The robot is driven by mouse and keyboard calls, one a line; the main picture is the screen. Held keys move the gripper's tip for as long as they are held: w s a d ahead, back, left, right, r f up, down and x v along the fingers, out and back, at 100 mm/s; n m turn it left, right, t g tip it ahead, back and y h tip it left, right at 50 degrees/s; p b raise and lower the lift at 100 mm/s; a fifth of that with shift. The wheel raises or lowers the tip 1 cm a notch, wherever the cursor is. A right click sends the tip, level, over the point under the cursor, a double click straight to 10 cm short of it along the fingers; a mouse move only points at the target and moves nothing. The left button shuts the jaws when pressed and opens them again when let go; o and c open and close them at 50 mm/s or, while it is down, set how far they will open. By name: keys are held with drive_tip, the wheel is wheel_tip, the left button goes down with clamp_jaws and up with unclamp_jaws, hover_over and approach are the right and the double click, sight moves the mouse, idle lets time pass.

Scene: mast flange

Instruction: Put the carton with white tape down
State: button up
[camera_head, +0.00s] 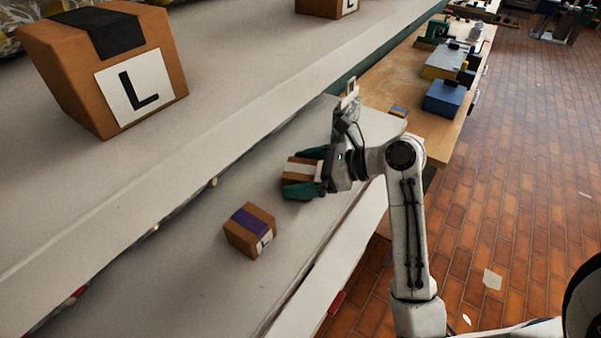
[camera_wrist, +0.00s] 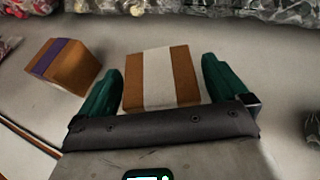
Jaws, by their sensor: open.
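The carton with white tape (camera_head: 299,169) is a small brown box on the lower shelf board (camera_head: 190,265). In the wrist view the carton (camera_wrist: 160,78) sits between the green fingers of my gripper (camera_wrist: 163,88), with a gap showing on each side. My gripper (camera_head: 302,175) is open around the carton. In the head view the fingers hide part of the carton. The carton seems to rest on the board, though its underside is hidden.
A carton with purple tape (camera_head: 250,230) stands near on the same board, also in the wrist view (camera_wrist: 66,66). A large carton marked L (camera_head: 140,90) stands on the upper shelf. A wooden workbench (camera_head: 415,85) with tools lies beyond. Bare board lies in front of the purple-taped carton.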

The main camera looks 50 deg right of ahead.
drive_tip(key=v, duration=1.1)
drive_tip(key=shift+s+d+r, duration=0.1)
drive_tip(key=shift+s+d, duration=0.1)
drive_tip(key=shift+s, duration=0.05)
